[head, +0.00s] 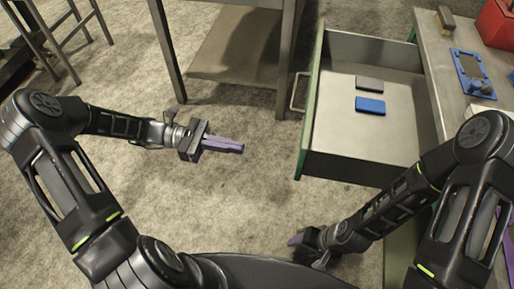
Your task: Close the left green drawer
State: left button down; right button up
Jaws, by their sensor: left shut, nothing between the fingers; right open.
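The green drawer (309,120) stands open in the head view, pulled out to the left from under the workbench at the right. Its front edge is green with a pale handle (297,92) on its outer face. Inside lie a blue box (370,105) and a grey box (369,84). My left gripper (240,148) is shut and empty, over the floor to the left of the drawer front, apart from it. My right gripper (293,242) is low, below the near side of the drawer in the picture; its fingers are partly hidden.
The workbench top (432,50) carries a blue part (470,68), a red bin (498,24) and a small brush-like item (446,18). A grey metal table (222,50) stands behind, close to the drawer front. A stool frame (75,40) is at upper left. Floor between is clear.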

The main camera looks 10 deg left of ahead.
pick_arm(q)
jog(key=d, duration=1.3)
jog(key=shift+d, duration=0.3)
pick_arm(e)
jog(key=shift+f, duration=0.15)
